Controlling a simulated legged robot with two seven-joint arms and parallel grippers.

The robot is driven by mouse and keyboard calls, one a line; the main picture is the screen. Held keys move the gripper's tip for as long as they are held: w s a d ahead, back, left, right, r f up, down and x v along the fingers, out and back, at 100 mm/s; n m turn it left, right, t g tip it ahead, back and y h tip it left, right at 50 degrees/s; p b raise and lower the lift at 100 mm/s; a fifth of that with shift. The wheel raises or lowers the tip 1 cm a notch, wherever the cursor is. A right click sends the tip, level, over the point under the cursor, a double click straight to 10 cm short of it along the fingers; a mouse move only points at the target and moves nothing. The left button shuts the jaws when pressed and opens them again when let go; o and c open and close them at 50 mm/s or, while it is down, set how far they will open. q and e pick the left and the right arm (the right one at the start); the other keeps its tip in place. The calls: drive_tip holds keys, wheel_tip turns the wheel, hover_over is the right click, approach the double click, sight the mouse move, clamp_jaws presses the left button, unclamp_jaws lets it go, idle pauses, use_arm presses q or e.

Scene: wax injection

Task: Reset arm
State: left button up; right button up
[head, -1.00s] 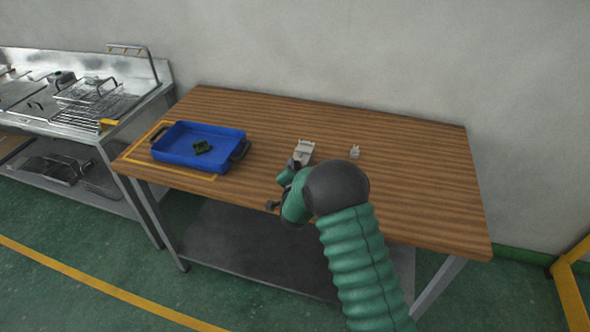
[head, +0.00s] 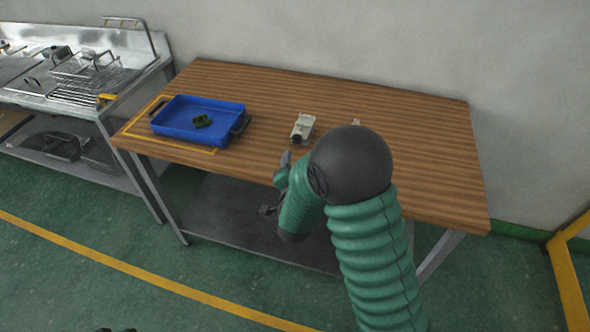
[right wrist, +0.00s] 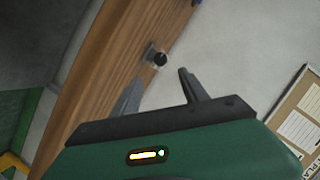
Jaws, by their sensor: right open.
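My right arm enters the head view from the bottom right and bends at a dark round joint. My right gripper (head: 276,186) is open and empty at the table's front edge, partly hidden by its own arm. Its two spread fingers also show in the right wrist view (right wrist: 160,90). A pale device with a dark round end (head: 303,127) lies on the wooden table (head: 400,150), just beyond the gripper and apart from it. It also shows in the right wrist view (right wrist: 151,52). My left gripper is not identifiable; tiny dark shapes at the bottom edge are too small to tell.
A blue tray (head: 181,132) holding a dark green piece (head: 203,121) sits on the table's left end. A small pale piece (head: 356,122) is partly hidden behind my arm joint. A metal counter (head: 125,93) stands left. The table's right side is clear.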

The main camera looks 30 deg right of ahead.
drive_tip(key=v, duration=0.3)
drive_tip(key=shift+f, duration=0.1)
drive_tip(key=s+a+f+n+g+y+p, duration=0.2)
drive_tip(key=s+a+n+g+y+p, duration=0.3)
drive_tip(key=s+a+n+y, duration=0.55)
drive_tip(key=s+a+n+g+h, duration=0.2)
drive_tip(key=s+n+g, duration=0.2)
drive_tip(key=s+n, duration=0.2)
drive_tip(key=shift+s+g, duration=0.3)
drive_tip(key=shift+s, duration=0.7)
